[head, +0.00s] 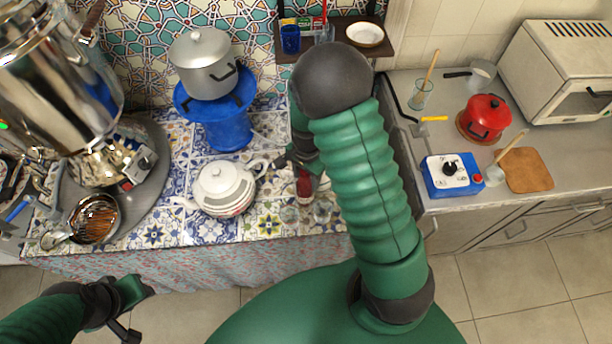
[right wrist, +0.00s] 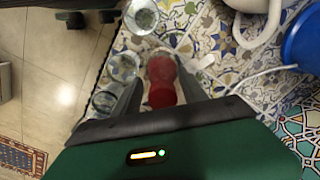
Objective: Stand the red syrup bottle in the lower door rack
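The red syrup bottle (head: 304,186) stands at the front right of the tiled table in the head view, partly hidden by my right arm. In the right wrist view the red bottle (right wrist: 162,82) is between the two fingers of my right gripper (right wrist: 158,88). A narrow gap shows between the bottle and the left-hand finger, so the gripper looks open around it. My right gripper (head: 297,168) is mostly covered by my arm in the head view. My left gripper (head: 138,308) is open and empty, low at the left, in front of the table. I see no door rack.
Clear glasses (right wrist: 124,66) stand close beside the bottle. A white teapot (head: 223,188) stands to its left, with a blue stand and grey pot (head: 205,65) behind. A large samovar (head: 60,85) is at far left. A grey counter (head: 440,135) lies to the right.

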